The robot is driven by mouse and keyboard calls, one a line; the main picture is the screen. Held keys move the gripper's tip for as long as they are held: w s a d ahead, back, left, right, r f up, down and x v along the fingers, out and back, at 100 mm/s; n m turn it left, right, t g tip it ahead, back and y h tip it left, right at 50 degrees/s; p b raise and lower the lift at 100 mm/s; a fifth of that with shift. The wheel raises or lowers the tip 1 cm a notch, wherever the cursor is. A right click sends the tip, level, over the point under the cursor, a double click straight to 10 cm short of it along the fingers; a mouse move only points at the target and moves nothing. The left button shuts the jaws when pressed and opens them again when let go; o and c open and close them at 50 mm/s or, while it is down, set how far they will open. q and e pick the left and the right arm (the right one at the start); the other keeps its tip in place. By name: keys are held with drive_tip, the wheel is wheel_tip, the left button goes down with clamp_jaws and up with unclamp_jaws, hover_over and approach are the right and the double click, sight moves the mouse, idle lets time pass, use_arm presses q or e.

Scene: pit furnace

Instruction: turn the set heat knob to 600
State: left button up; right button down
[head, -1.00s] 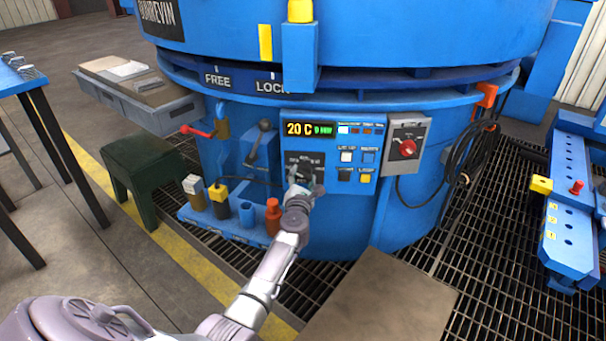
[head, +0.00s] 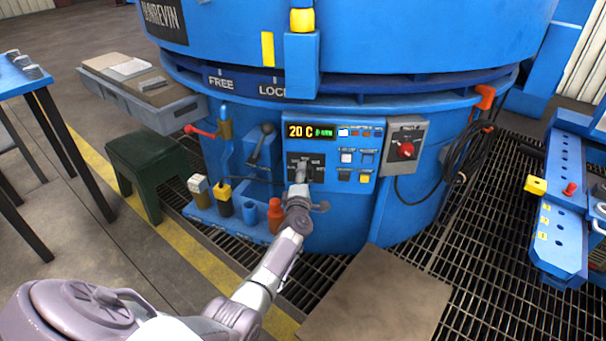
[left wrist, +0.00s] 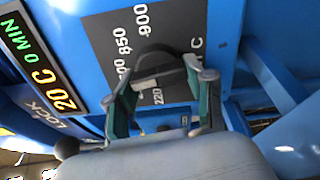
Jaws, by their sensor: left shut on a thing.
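The set heat knob (left wrist: 172,68) is dark with a light grey block on its near side, in the left wrist view. In the head view my left gripper (head: 299,188) covers most of the knob in front of the blue panel. The exact setting is hard to read. The display (head: 309,131) reads 20 C. My right gripper is not in view.
A red rotary switch (head: 405,150) on a grey box is right of the panel. Push buttons (head: 346,157) sit right of the dial. A grey lever (head: 262,143) is left of it. An orange cup-like piece (head: 275,214) stands just left of my wrist.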

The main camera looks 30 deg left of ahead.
use_arm(q)
drive_tip(key=shift+m, duration=0.7)
drive_tip(key=shift+d, duration=0.1)
drive_tip(key=o, duration=1.2)
drive_tip(key=shift+c, duration=0.2)
drive_tip(key=v, duration=1.2)
